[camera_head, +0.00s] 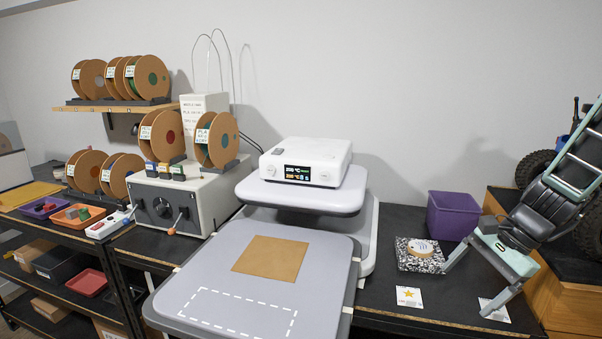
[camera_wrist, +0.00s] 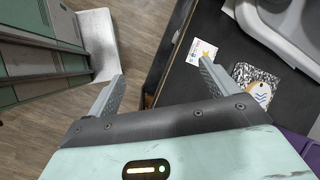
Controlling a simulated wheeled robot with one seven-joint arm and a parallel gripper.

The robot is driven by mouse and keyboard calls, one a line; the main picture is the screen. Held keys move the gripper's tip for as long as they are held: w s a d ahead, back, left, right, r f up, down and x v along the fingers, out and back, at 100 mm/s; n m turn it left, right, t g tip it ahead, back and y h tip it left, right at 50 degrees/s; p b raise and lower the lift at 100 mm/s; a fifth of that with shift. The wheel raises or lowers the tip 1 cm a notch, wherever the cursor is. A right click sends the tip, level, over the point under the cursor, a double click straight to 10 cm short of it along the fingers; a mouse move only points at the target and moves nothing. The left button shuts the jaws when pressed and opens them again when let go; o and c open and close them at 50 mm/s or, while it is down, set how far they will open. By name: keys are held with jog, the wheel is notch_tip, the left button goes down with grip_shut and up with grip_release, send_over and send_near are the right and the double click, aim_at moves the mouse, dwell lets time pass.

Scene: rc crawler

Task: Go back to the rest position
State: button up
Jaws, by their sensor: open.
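My gripper (camera_head: 468,276) is at the right in the head view, at the end of my mint-green arm. Its two grey fingers are spread apart with nothing between them. They hang above the right part of the black table (camera_head: 390,312), near its front edge. In the wrist view my gripper (camera_wrist: 160,88) also shows open and empty, with the table edge and wooden floor below it.
A grey machine (camera_head: 230,270) with a tan sheet stands left. Spools line the far left.

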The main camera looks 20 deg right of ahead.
jog(key=a+r+n+h, duration=0.3)
jog(key=a+n+h, duration=0.2)
jog(key=a+n, duration=0.9)
jog(key=s+a+f+n+g+b, duration=0.1)
jog(key=s+a+f+n+b, duration=0.3)
jog(key=a, duration=0.4)
jog(key=s+a+f+n+g+b, duration=0.1)
jog(key=s+a+f+n+b, duration=0.3)
jog(key=s+a+n+b, duration=0.2)
jog(key=s+a, duration=0.2)
jog(key=s, duration=0.1)
jog(key=shift+s+a, duration=0.15)
jog(key=shift+s, duration=0.05)
jog(key=shift+f, duration=0.1)
